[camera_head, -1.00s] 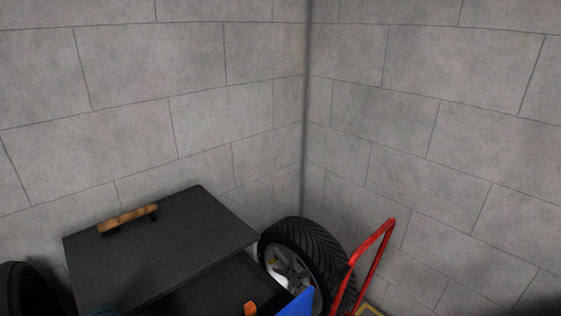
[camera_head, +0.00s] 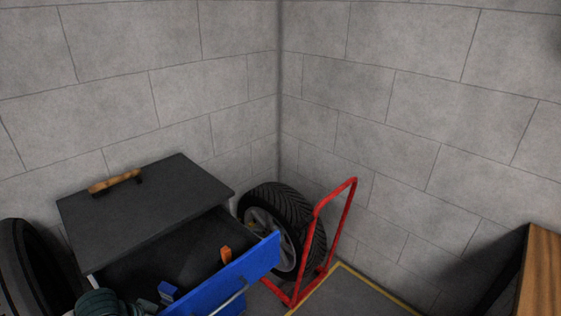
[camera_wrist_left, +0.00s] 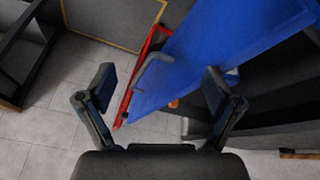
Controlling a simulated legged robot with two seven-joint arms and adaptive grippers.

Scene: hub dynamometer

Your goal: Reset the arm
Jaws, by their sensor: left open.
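My left gripper (camera_wrist_left: 160,82) shows in the left wrist view with its two fingers spread wide and nothing held. Between and beyond the fingers is the blue drawer front (camera_wrist_left: 225,50) with a grey bar handle (camera_wrist_left: 152,66). I cannot tell whether a finger touches it. In the head view the drawer front (camera_head: 235,278) stands pulled out from a dark cabinet (camera_head: 145,210). My right gripper is in neither view.
A tire (camera_head: 285,215) and a red hand-truck frame (camera_head: 350,210) stand right of the cabinet. Another tire (camera_head: 30,270) is at left. A wooden-sided piece (camera_head: 541,270) is at far right.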

